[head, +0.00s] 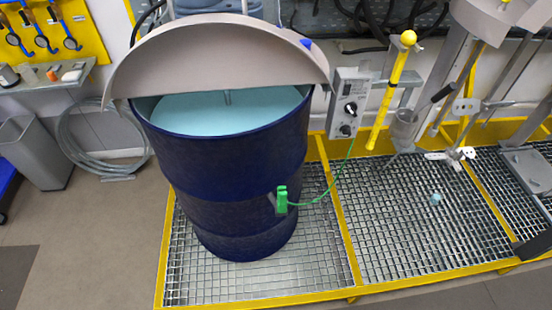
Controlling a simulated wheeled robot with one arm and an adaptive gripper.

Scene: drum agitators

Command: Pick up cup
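A grey, tapered cup-like vessel (404,126) shows right of centre in the head view, beside the yellow upright handle and above the floor grating. It looks roughly upright, and what holds it up is not clear. A small pale blue object (436,199) lies on the grating below and to the right of it; it is too small to tell if it is a cup. My gripper does not show in this view.
A large dark blue drum (230,160) with pale blue liquid and a half-raised grey lid (215,50) fills the centre. A green clamp (282,200) with a cable grips its side. A control box (348,105) and metal stands crowd the right. Floor at front left is clear.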

